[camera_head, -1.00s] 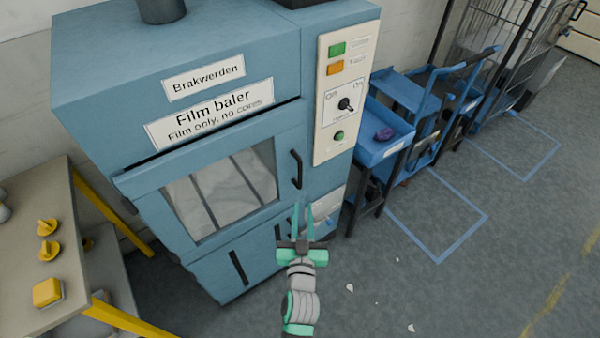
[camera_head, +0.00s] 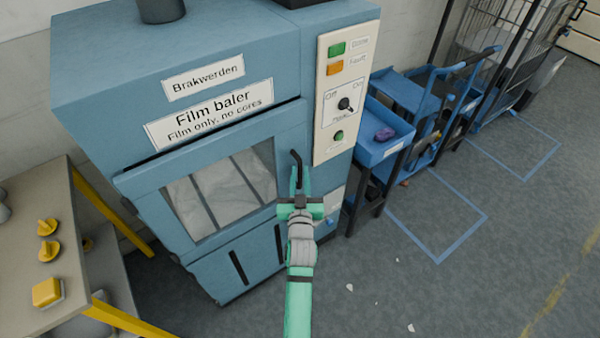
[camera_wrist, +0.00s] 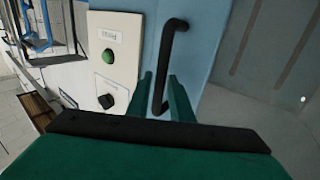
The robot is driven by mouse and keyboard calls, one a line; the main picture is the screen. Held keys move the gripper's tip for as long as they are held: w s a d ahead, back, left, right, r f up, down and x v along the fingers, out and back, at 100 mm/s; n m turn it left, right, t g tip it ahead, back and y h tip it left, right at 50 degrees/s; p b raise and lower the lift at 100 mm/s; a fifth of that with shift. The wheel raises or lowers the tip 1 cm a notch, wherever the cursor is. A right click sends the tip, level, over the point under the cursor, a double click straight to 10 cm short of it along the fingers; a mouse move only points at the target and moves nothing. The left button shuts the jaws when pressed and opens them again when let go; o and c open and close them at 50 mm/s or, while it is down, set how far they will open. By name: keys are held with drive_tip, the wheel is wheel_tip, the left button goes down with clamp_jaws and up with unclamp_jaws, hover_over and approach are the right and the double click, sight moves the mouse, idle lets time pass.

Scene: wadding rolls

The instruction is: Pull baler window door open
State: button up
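The blue film baler has a window door (camera_head: 222,190) with a clear pane and pale film behind it. The door looks closed against the body. Its black bar handle (camera_head: 296,158) is on the door's right side, and it also shows in the wrist view (camera_wrist: 174,40). My gripper (camera_head: 300,172) is at the lower part of this handle, fingers pointing at the door. In the wrist view its two green fingers (camera_wrist: 163,88) stand apart, with the handle's lower part showing between them. I cannot tell whether they touch it. The handle's lower end is partly hidden.
A control panel (camera_head: 347,85) with buttons and a knob is right of the door. A blue cart (camera_head: 385,150) stands beside the baler. A table (camera_head: 35,215) with yellow knobs is at the left. The floor (camera_head: 420,290) in front right is mostly clear, with small white scraps.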

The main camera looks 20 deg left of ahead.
drive_tip(key=shift+w+a, duration=0.15)
drive_tip(key=shift+w, duration=0.3)
clamp_jaws()
